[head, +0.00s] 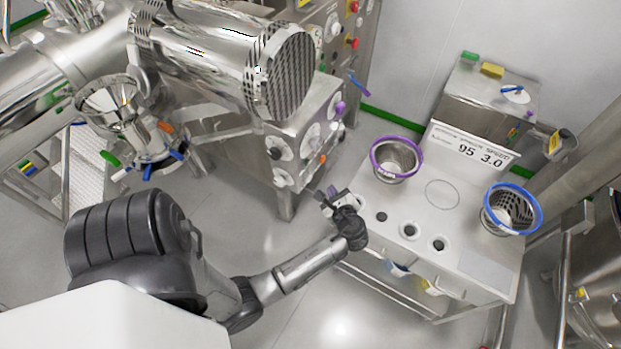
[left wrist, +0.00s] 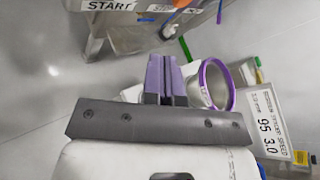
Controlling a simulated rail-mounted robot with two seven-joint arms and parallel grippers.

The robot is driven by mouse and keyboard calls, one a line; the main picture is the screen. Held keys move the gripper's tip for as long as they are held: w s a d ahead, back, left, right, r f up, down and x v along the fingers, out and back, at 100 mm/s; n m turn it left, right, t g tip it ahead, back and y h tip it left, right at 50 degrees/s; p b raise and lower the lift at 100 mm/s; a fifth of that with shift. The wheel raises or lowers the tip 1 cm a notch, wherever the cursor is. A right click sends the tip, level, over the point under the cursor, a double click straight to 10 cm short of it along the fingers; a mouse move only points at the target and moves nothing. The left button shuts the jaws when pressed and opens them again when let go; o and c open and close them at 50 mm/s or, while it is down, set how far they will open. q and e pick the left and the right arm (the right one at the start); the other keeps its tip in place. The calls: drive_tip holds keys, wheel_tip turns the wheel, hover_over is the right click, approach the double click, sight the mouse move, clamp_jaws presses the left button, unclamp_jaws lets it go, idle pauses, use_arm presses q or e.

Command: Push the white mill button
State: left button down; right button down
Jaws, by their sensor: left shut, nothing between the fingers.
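My left gripper (head: 331,195) is shut and empty, held beside the near left corner of the steel bench (head: 470,268). Its purple fingers (left wrist: 166,78) are together in the left wrist view. I cannot tell for sure which one is the white mill button. My right gripper is not in view.
A purple-rimmed basket (head: 396,160) and a blue-rimmed basket (head: 511,210) stand on the bench. A white sign (head: 472,150) reads 95 3.0. Open floor lies between.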

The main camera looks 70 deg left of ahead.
sight(309, 178)
use_arm(q)
drive_tip(key=s+a, duration=0.1)
drive_tip(key=s+a+p, duration=0.1)
drive_tip(key=a, duration=0.1)
drive_tip(key=shift+s+a, duration=0.1)
drive_tip(key=shift+s, duration=0.15)
idle(0.4)
idle(0.9)
idle(0.6)
drive_tip(key=shift+p, duration=0.3)
drive_tip(key=shift+s+a+p, duration=0.25)
drive_tip(key=shift+a+p, duration=0.05)
drive_tip(key=shift+p, duration=0.1)
